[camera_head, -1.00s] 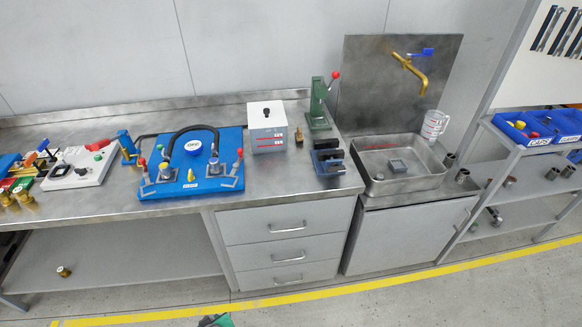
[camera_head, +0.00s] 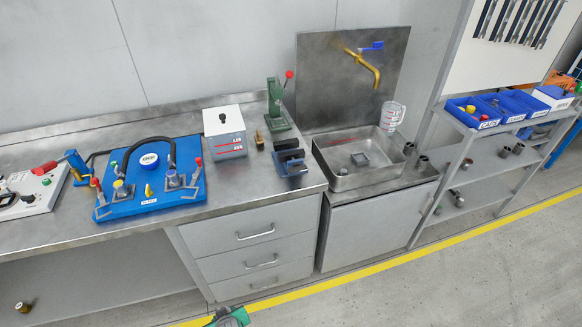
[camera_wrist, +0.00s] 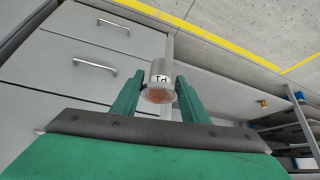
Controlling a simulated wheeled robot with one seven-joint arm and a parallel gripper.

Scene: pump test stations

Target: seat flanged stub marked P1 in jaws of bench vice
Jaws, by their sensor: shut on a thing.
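My gripper (camera_wrist: 160,92) has green fingers and is shut on a flanged stub (camera_wrist: 161,70). The stub is a short pale metal cylinder with a wider flange and a brownish end face towards the wrist camera. Its label appears upside down and looks like P1. In the head view only a green part of my gripper (camera_head: 230,317) shows at the bottom edge, low in front of the drawers; the stub is not visible there. The bench vice (camera_head: 291,168), blue with dark jaws, stands near the bench's front right corner, well away from my gripper. Nothing shows between its jaws.
A green lever press (camera_head: 278,108) stands behind the vice, with a small brass piece and a white-lidded box (camera_head: 225,132) to the left. A steel sink tray (camera_head: 350,182) lies right of the vice. A blue pump board (camera_head: 150,188) is further left.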

